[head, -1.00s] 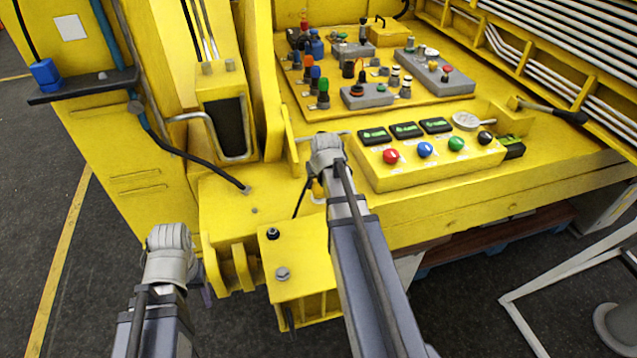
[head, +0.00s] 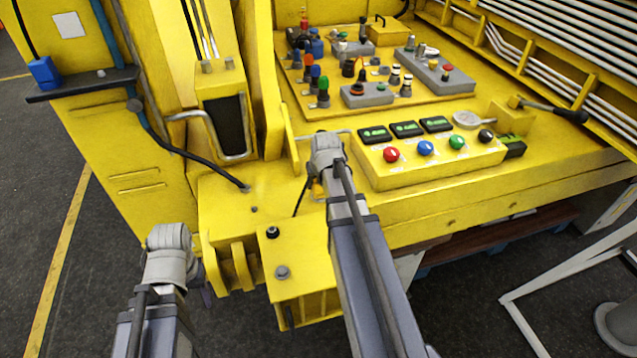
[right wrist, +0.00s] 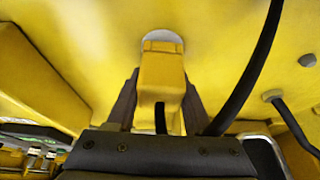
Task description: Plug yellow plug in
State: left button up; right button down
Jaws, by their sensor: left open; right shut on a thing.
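The yellow plug (right wrist: 162,78) sits between the two dark fingers of my right gripper (right wrist: 160,95), which is shut on it. A pale round socket (right wrist: 176,47) shows directly behind the plug's far end, on the yellow surface. I cannot tell whether the plug touches it or is inside it. In the head view my right gripper (head: 317,190) is mostly hidden behind its wrist, just in front of the yellow machine. My left gripper (head: 204,290) is open, low at the left, mostly hidden by its own wrist and away from the plug.
A control box (head: 430,160) with coloured knobs and small displays stands right of my right wrist. A panel (head: 430,103) with several connectors lies behind it. A black cable (right wrist: 250,75) runs beside the plug. A yellow bracket (head: 300,265) with bolts lies between my arms.

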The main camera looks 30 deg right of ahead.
jog(key=shift+f+b, duration=0.65)
jog(key=shift+f, duration=0.05)
jog(key=shift+c, duration=1)
grip_release()
jog(key=p+v, duration=0.7)
jog(key=v, duration=0.1)
jog(key=shift+f, duration=0.15)
